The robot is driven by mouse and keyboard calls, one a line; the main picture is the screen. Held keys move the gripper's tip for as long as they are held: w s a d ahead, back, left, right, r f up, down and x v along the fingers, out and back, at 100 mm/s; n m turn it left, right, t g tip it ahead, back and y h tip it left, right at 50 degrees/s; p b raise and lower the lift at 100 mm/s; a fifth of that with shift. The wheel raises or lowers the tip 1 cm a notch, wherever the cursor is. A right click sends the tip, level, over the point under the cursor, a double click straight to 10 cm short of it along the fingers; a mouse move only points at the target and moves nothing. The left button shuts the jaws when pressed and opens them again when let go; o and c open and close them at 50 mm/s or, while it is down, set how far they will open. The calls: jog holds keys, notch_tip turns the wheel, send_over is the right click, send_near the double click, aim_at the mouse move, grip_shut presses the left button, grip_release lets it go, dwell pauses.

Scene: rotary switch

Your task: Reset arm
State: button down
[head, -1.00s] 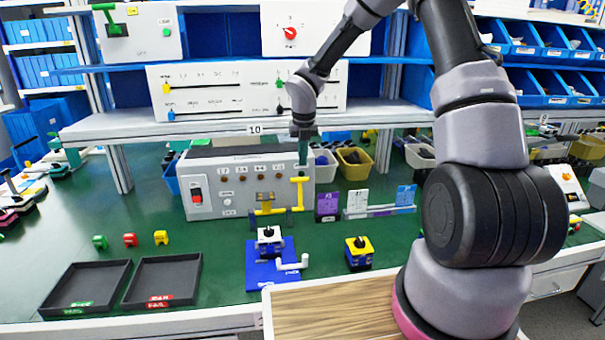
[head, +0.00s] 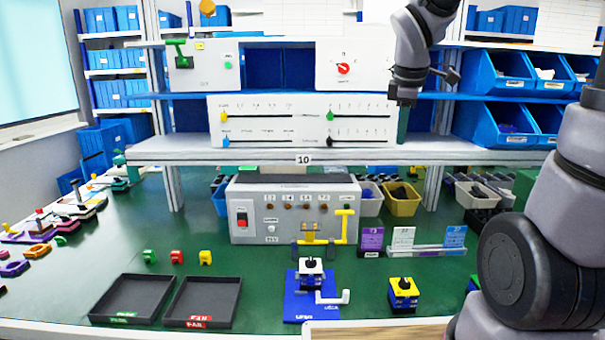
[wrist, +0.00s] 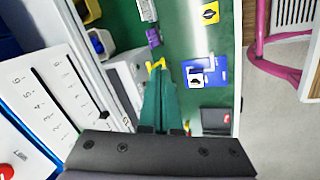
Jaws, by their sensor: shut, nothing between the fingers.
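My gripper (head: 403,125) points down with its green fingers together and empty, in front of the right end of the slider panel (head: 262,130) on the shelf. In the wrist view my gripper (wrist: 160,85) shows as two green fingers side by side, with nothing between them. The white panel with the red rotary switch (head: 343,69) stands on the upper shelf, left of my forearm. The red knob (wrist: 6,171) is partly cut off in the wrist view's lower left corner.
A grey control box (head: 295,210) stands on the green bench below the shelf (head: 240,150). A blue fixture (head: 293,300), a yellow-topped block (head: 403,293) and two black trays (head: 135,297) lie nearer. Blue bins (head: 500,75) fill the right shelves.

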jog(key=s+d+r+m+t+y, duration=0.1)
jog(key=s+r+m, duration=0.2)
jog(key=s+m, duration=0.4)
jog(key=s+r+m+t+y, duration=0.1)
jog(key=s+r+m+t, duration=0.1)
jog(key=s+m, duration=0.5)
jog(key=r+m, duration=0.1)
jog(key=m, duration=0.3)
jog(key=shift+s+d+r+y, duration=0.15)
jog(key=shift+d+r+y, duration=0.2)
jog(key=shift+d+y, duration=0.05)
